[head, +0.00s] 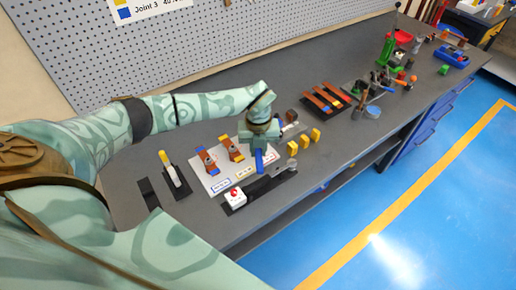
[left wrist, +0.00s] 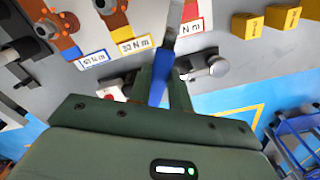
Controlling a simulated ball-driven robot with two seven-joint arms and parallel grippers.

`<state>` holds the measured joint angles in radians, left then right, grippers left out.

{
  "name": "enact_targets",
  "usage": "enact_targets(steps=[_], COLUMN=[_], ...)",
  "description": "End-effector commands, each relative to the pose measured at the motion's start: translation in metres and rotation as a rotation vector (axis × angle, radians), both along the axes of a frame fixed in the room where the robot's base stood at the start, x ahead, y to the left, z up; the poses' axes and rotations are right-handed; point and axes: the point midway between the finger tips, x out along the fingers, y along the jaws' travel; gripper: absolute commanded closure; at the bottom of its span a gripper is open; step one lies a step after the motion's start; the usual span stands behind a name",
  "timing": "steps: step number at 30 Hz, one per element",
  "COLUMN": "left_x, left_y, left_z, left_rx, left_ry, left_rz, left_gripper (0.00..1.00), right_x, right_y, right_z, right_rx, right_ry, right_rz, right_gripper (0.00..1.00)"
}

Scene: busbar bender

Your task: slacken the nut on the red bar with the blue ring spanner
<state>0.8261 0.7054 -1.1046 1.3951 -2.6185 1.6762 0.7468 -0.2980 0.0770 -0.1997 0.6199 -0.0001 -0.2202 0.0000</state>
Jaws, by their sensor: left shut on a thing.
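My left gripper (head: 260,150) is shut on a blue spanner handle (head: 259,161) above the pale joint board (head: 212,183). In the left wrist view the blue handle (left wrist: 160,84) sits between the jaws (left wrist: 162,95), and its grey shaft (left wrist: 174,20) runs up past the red-framed label (left wrist: 192,27). Its ring end is out of that frame. Two orange-brown bars with fittings, the left one (head: 207,160) and the middle one (head: 233,149), stand on the board. The bar at the red label is hidden by my gripper and the spanner, so its nut cannot be seen. My right gripper is not in view.
A box with a red button (head: 235,195) stands at the bench's front edge. Several yellow blocks (head: 303,140) stand right of the board. A silver rounded part (left wrist: 207,68) lies right of the jaws. A black tray of copper-coloured bars (head: 318,112) and a green machine (head: 387,52) are farther back.

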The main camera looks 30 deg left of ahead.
Motion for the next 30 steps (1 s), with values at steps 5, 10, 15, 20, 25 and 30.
enact_targets(steps=[5, 10, 15, 20, 25, 30], left_x=[0.0, 0.0, 0.0, 0.0, 0.0, 0.0], left_y=[0.0, 0.0, 0.0, 0.0, 0.0, 0.0], left_z=[0.001, 0.002, -0.005, -0.01, -0.014, -0.014], left_rx=[0.001, 0.001, 0.001, 0.001, 0.0, 0.0], left_ry=[-0.001, -0.001, 0.001, -0.001, 0.0, 0.0], left_rz=[0.0, 0.0, 0.001, 0.001, 0.002, 0.001], left_gripper=[1.0, 1.0, 1.0, 1.0, 1.0, 1.0], right_x=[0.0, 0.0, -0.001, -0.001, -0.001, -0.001], right_y=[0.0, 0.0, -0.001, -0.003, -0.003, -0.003], right_z=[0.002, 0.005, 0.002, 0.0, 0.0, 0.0], right_rx=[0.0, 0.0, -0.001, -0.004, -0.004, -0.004], right_ry=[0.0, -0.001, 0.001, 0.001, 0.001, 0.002], right_rz=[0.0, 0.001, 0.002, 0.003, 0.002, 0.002], right_gripper=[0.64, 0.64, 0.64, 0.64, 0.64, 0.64])
